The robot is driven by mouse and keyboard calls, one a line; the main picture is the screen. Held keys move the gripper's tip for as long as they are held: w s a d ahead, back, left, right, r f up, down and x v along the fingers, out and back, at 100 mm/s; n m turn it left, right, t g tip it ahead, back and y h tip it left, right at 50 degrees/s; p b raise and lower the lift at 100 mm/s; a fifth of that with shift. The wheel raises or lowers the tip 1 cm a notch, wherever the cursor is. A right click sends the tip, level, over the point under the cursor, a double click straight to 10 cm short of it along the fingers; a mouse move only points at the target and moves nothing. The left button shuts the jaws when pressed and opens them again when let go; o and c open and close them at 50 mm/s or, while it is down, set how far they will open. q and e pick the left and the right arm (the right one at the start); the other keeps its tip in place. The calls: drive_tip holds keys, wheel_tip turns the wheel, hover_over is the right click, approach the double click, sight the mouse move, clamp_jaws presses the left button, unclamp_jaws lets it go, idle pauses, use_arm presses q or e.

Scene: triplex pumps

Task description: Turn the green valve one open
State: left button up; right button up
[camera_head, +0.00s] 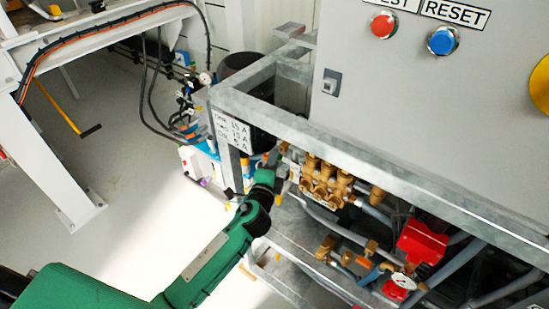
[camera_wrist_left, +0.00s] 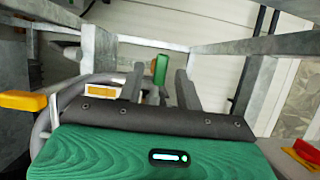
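A small green handle (camera_wrist_left: 161,68), which looks like the green valve one, stands upright ahead of my left gripper in the left wrist view. My left gripper (camera_wrist_left: 168,88) has its grey fingers apart, with the handle seen in the gap between them. I cannot tell whether a finger touches it. In the head view my green left arm reaches up from the lower left, and the left gripper (camera_head: 276,167) is at the frame, left of the brass pump parts. There the arm and gripper hide the handle. My right gripper is not in view.
Galvanised frame bars (camera_head: 275,112) surround the gripper. Brass pump heads (camera_head: 325,183) and a red part (camera_head: 421,241) lie right of it. A grey control box (camera_head: 440,110) stands above. A yellow handle (camera_wrist_left: 22,100) is at the left wrist view's left edge. Open floor lies left.

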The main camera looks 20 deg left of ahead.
use_arm(q)
drive_tip(key=shift+w, duration=0.8)
drive_tip(key=shift+c, duration=0.2)
drive_tip(key=c, duration=0.7)
clamp_jaws()
